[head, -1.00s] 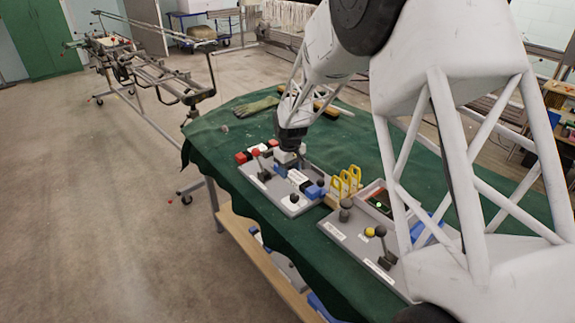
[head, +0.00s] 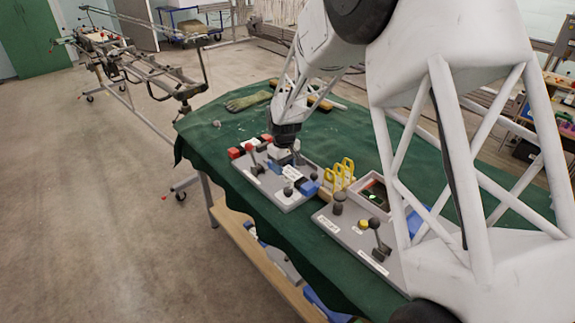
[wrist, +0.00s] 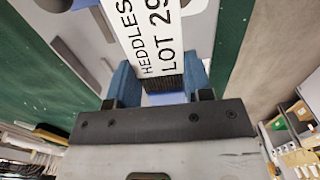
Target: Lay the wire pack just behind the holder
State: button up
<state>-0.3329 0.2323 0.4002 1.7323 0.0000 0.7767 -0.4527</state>
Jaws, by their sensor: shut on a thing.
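The wire pack (wrist: 152,38) is a block with a white face lettered "HEDDLES LOT 29" and a dark ribbed end. My gripper (wrist: 160,82) has blue fingers, one on each side of the pack's dark end, and is shut on it. In the head view my gripper (head: 285,152) points down over the left grey tray. A small white label shows just below it there, but the fingers and pack are too small to make out clearly. A wooden holder (head: 338,183) with upright yellow loops stands right of that tray; I cannot tell whether this is the task's holder.
The left grey tray (head: 289,206) carries red, black and blue parts and a red-knobbed lever. A right grey panel (head: 345,233) bears dark knobs and a lever. A glove (head: 249,101) lies at the back. The green cloth (head: 345,128) is bare behind the trays.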

jog(key=shift+w+r, duration=0.1)
jog(key=w+d+r, duration=0.1)
jog(key=w+d, duration=0.3)
jog(key=w, duration=0.8)
jog(key=w+d+r, duration=0.2)
jog(key=w+d, duration=0.3)
jog(key=w, duration=0.8)
jog(key=shift+d, duration=0.3)
send_over(312, 150)
jog(key=shift+f, duration=3.05)
jog(key=shift+f, duration=0.1)
jog(key=shift+f, duration=1.75)
jog(key=shift+f, duration=0.1)
